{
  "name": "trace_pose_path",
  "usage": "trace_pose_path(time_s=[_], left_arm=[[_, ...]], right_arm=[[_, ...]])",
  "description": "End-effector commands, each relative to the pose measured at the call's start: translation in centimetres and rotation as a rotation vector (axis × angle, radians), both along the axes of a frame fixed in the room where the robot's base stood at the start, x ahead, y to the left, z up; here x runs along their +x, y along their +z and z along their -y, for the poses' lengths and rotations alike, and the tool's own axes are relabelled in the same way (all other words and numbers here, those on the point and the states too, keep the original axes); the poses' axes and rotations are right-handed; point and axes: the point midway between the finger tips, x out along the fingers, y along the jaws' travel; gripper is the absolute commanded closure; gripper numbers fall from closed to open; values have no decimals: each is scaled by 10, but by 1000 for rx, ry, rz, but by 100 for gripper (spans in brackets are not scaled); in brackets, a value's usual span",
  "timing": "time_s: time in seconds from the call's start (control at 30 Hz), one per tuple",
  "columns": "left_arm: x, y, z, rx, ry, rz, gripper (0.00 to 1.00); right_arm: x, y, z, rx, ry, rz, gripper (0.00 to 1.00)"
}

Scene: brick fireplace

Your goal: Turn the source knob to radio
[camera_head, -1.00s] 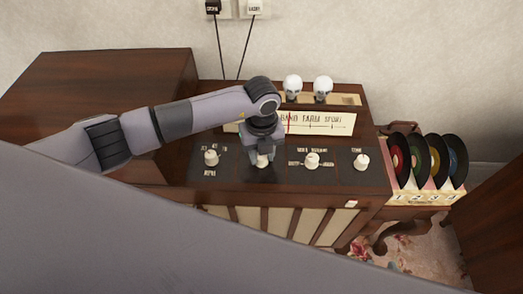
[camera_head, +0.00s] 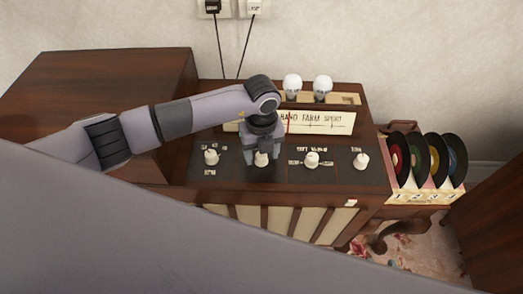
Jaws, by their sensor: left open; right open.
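A wooden radio cabinet (camera_head: 290,195) has a dark front panel with a row of white knobs: a far-left knob (camera_head: 211,157), a second knob (camera_head: 261,159), a third knob (camera_head: 312,159) and a far-right knob (camera_head: 361,160). The small labels are too blurred to tell surely which is the source knob. My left gripper (camera_head: 262,156) points down at the second knob, its open fingers on either side of it. Whether they touch it I cannot tell. The gripper hides the label above that knob. My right gripper is not in view.
Two white skull-like bulbs (camera_head: 307,88) stand on top behind the lettered dial strip (camera_head: 325,123). A rack of records (camera_head: 425,165) stands at the right. Plugs with cords (camera_head: 233,8) are on the wall. A grey part of mine covers the lower left.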

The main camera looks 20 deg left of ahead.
Motion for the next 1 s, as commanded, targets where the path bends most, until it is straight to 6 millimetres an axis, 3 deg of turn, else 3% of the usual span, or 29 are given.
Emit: trace_pose_path(time_s=[0.5,1.0], left_arm=[[1,68,0,0,1,4,40],[0,71,0,0,1,1,40]], right_arm=[[0,0,0,0,0,1,57],[0,0,0,-1,1,1,57]])
